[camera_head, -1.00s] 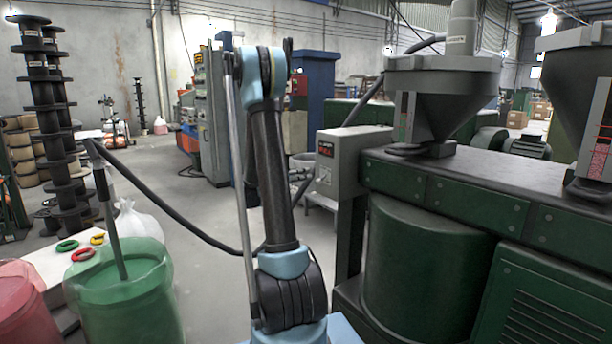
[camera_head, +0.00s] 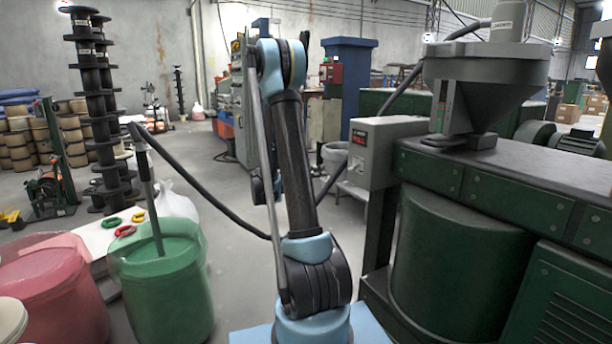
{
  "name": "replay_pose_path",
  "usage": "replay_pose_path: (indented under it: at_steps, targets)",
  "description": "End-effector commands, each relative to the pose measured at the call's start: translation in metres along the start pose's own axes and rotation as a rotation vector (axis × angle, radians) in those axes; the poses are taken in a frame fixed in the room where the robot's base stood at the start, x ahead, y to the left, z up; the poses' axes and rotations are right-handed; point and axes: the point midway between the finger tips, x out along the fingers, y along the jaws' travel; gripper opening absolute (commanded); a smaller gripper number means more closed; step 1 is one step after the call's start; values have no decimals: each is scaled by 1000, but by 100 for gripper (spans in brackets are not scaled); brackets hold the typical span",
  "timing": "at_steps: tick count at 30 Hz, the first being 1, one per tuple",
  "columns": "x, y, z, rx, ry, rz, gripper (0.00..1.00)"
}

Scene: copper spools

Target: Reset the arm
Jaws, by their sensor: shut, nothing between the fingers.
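My arm (camera_head: 296,165) stands upright in the middle of the head view, with a light blue base joint at the bottom and a light blue and black elbow at the top. It is folded at the elbow. The part beyond the elbow is mostly hidden behind the upper arm, and only a small dark piece shows at its left side. My gripper cannot be made out in this view.
Close on the right stands a green machine (camera_head: 455,255) with a grey hopper (camera_head: 485,85) and grey control box (camera_head: 380,150). At left are a green bucket (camera_head: 160,290), a pink bucket (camera_head: 50,290) and a stack of black spools (camera_head: 98,110). Floor between is clear.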

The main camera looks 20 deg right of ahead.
Motion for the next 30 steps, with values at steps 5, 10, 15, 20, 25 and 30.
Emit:
replay_pose_path:
  at_steps: [5,10,15,20,25,30]
  targets:
    - [0,2,0,-6,-8,-4,0]
    - [1,16,2,-50,-68,-40,0]
    - [-2,39,9,-129,-166,-110,0]
    - [-8,60,20,-201,-255,-185,0]
    - [-18,84,35,-273,-344,-273,0]
    - [-32,107,52,-342,-425,-369,0]
